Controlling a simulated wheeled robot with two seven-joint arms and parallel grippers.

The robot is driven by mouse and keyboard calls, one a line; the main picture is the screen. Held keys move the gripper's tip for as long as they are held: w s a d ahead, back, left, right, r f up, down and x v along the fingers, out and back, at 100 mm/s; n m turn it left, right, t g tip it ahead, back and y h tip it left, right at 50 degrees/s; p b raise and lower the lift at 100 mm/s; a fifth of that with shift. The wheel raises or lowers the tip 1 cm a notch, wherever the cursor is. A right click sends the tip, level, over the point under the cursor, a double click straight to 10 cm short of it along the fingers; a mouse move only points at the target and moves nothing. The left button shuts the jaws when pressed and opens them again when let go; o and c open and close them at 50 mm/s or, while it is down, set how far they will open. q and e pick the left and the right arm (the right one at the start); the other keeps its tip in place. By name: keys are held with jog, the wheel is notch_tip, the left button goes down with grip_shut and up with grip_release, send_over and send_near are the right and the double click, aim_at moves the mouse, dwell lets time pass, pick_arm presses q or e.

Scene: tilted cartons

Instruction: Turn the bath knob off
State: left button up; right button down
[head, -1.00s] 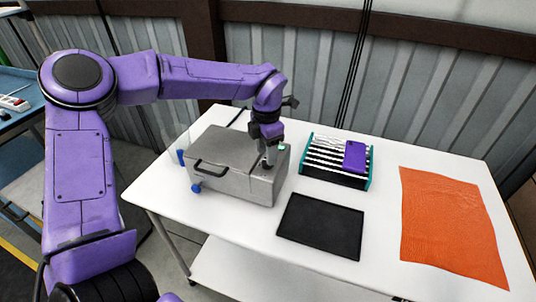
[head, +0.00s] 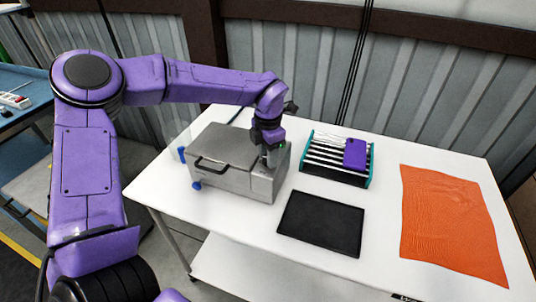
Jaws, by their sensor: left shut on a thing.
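The bath (head: 222,180) is a grey metal box with a lid and a black lid handle, standing at the left of the white table. The bath knob is hidden by the gripper's fingers, where the grip is. A small green light shows just right of the gripper. My right gripper is not in view.
Right of the bath stands a rack (head: 333,172) with teal ends, and a purple block (head: 355,154) lies on it. A black tray (head: 320,224) lies in front, and an orange cloth (head: 452,225) lies at the right. White table (head: 385,215) shows bare between them.

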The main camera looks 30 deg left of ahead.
pick_arm(q)
jog(key=n+b, duration=0.2)
jog(key=n, duration=0.2)
jog(key=shift+f+n, duration=0.15)
jog(key=shift+n, duration=0.25)
jog(key=n+b, duration=0.2)
jog(key=n, duration=0.1)
jog(key=shift+n+b, duration=0.3)
jog(key=shift+b, duration=0.05)
jog(key=n+b, duration=0.3)
jog(key=n, duration=0.1)
jog(key=shift+r+n+b, duration=0.2)
jog(key=shift+n+b, duration=1.25)
jog(key=shift+n, duration=0.45)
jog(key=o, duration=0.8)
jog(key=shift+c, duration=0.2)
